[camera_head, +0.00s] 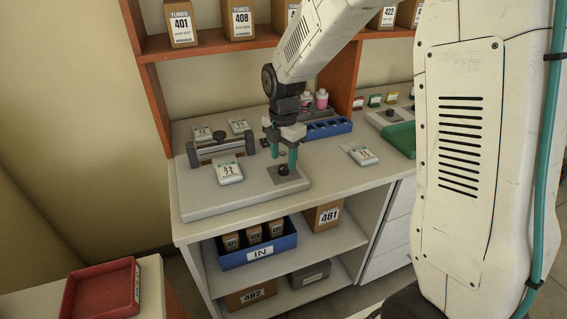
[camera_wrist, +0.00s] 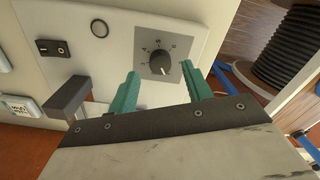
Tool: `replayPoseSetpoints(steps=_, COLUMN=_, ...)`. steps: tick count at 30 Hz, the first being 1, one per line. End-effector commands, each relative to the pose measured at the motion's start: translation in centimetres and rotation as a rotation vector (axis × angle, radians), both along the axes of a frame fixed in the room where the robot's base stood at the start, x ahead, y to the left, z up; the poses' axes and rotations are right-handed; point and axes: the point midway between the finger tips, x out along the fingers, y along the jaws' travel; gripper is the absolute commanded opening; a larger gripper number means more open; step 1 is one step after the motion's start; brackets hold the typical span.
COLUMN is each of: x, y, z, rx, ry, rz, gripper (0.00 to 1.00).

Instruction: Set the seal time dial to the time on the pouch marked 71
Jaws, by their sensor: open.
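The seal time dial is a dark round knob (camera_head: 283,169) on a grey plate at the right end of the sealer's base. In the wrist view the dial (camera_wrist: 160,62) has a ring of small marks, too small to read, and a light pointer line toward the picture's lower right. My gripper (camera_head: 282,152) is pointed down over the dial, open, with a green finger (camera_wrist: 162,76) on either side of it and apart from it. White pouches lie on the sealer (camera_head: 228,170), behind it (camera_head: 238,125) and on the counter to the right (camera_head: 360,154). Their numbers are not readable.
The sealer's dark bar (camera_head: 216,147) stands left of my gripper. A rocker switch (camera_wrist: 52,48) and a round button (camera_wrist: 99,28) are near the dial. A blue rack (camera_head: 327,129) and pink-labelled bottles (camera_head: 321,99) stand behind. The counter's front right is mostly clear.

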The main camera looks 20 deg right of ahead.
Motion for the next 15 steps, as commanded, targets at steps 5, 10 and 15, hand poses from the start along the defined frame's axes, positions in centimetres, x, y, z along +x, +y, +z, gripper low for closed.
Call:
replayPoseSetpoints(steps=5, x=0.0, y=0.0, z=-2.2, rx=-0.001, ry=0.002, rz=-0.001, gripper=0.5)
replayPoseSetpoints(steps=10, x=0.0, y=0.0, z=-2.8, rx=0.0, ry=-0.001, rz=-0.001, gripper=0.5)
replayPoseSetpoints(steps=15, x=0.0, y=0.0, z=-2.8, rx=0.0, ry=-0.001, rz=-0.002, gripper=0.5)
